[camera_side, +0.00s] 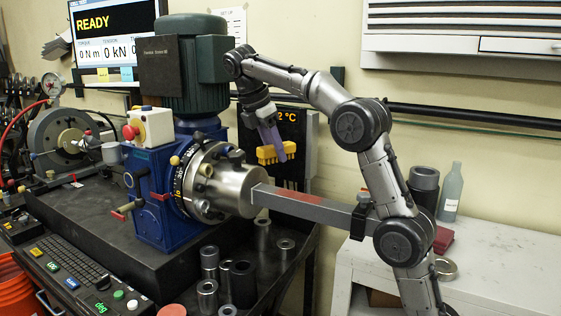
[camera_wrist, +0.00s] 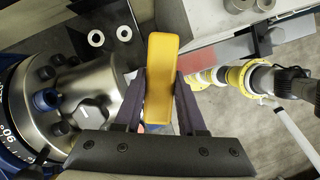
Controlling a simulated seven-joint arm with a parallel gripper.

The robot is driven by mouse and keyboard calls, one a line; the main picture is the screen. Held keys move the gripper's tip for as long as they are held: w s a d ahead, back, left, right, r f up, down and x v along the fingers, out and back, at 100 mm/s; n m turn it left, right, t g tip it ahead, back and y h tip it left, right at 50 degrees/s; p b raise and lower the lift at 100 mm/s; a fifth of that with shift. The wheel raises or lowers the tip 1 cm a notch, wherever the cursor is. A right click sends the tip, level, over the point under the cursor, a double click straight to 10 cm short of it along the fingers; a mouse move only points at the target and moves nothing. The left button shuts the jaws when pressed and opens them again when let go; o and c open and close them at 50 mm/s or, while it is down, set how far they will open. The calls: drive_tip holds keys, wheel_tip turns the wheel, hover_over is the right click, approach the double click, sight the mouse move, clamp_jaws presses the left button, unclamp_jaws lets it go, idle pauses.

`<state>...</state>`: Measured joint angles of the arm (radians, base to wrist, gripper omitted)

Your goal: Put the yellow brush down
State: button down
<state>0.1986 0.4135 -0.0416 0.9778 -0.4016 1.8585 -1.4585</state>
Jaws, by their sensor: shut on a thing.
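The yellow brush (camera_side: 278,154) is held in the air above the steel chuck, in front of the dark temperature display. In the wrist view the brush (camera_wrist: 160,80) is a long yellow block between the two dark fingers. My gripper (camera_side: 268,130) is shut on it, and in the wrist view my gripper (camera_wrist: 160,112) has one finger on each side of the brush. The side of the brush away from the wrist camera is hidden.
The steel chuck (camera_side: 233,190) on the blue machine (camera_side: 153,205) holds a long grey bar (camera_side: 310,208) reaching right. Several metal sleeves (camera_side: 243,283) stand on the dark bench below. A white table (camera_side: 500,262) at right carries a bottle (camera_side: 451,190) and a dark cylinder (camera_side: 424,185).

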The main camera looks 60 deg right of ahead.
idle(0.3)
drive_tip(key=shift+a, duration=0.3)
drive_tip(key=a+f+n+t+y, duration=0.4)
drive_tip(key=a+f+n+t, duration=0.2)
drive_tip(key=a+f+n, duration=1.95)
drive_tip(key=w+a+f+m, duration=0.1)
drive_tip(key=w+a+f, duration=0.1)
drive_tip(key=w+f, duration=0.2)
drive_tip(key=w+a+f, duration=0.3)
drive_tip(key=w+f, duration=0.1)
drive_tip(key=f, duration=0.1)
drive_tip(key=w+a+f+m, duration=0.1)
drive_tip(key=w+a+f, duration=0.1)
drive_tip(key=w+f, duration=0.2)
drive_tip(key=shift+w+a+f+m, duration=0.15)
drive_tip(key=shift+w+m, duration=0.2)
drive_tip(key=shift+w+f, duration=0.15)
drive_tip(key=shift+f, duration=0.1)
drive_tip(key=shift+w+a+f, duration=0.1)
drive_tip(key=shift+f, duration=1.5)
